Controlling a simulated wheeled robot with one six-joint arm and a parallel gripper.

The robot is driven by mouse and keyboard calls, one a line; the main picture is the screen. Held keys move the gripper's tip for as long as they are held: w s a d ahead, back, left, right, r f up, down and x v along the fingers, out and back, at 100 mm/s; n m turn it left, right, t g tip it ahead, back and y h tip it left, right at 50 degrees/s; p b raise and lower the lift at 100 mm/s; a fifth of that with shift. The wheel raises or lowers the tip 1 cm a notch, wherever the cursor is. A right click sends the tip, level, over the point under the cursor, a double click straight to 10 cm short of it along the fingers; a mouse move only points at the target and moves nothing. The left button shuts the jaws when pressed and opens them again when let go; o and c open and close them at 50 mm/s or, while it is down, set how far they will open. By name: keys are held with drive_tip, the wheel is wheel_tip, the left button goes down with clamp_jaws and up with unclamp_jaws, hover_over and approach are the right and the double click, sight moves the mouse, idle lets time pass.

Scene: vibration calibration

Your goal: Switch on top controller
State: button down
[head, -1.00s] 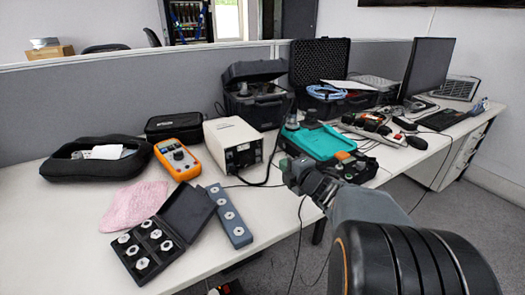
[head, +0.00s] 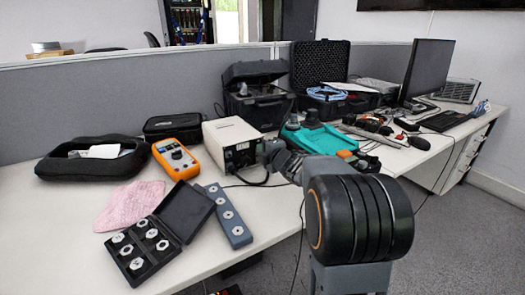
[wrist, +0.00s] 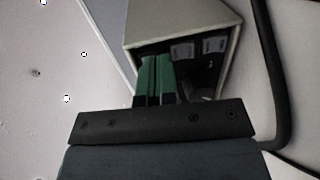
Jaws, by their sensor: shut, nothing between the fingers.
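The controller is a beige box (head: 231,131) with a dark front panel, standing at the middle of the desk. In the wrist view its pale casing (wrist: 180,22) and dark panel with white labels (wrist: 183,50) fill the upper middle. My gripper (wrist: 157,65) has two green fingers closed together and empty, in front of the left part of the panel. In the head view my gripper (head: 266,150) is at the right side of the box's front. The fingers hide part of the panel, so I cannot tell whether they touch it or how its switch is set.
An orange multimeter (head: 175,158) stands left of the controller. A grey block with round pieces (head: 231,226) and an open black case (head: 146,246) lie in front. A teal case (head: 318,139) is to the right. A dark cable (wrist: 268,70) runs beside the controller.

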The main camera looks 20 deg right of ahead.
drive_tip(key=shift+w+a, duration=0.1)
drive_tip(key=shift+w, duration=0.2)
drive_tip(key=shift+f, duration=0.1)
drive_tip(key=shift+w+f+b, duration=0.15)
drive_tip(key=shift+f+b, duration=0.15)
drive_tip(key=shift+b, duration=0.9)
drive_tip(key=b, duration=0.1)
drive_tip(key=t+b, duration=0.1)
drive_tip(key=b, duration=0.1)
drive_tip(key=shift+w+f, duration=0.1)
drive_tip(key=shift+w, duration=0.15)
drive_tip(key=shift+r, duration=0.2)
drive_tip(key=shift+a, duration=0.1)
drive_tip(key=shift+f, duration=0.1)
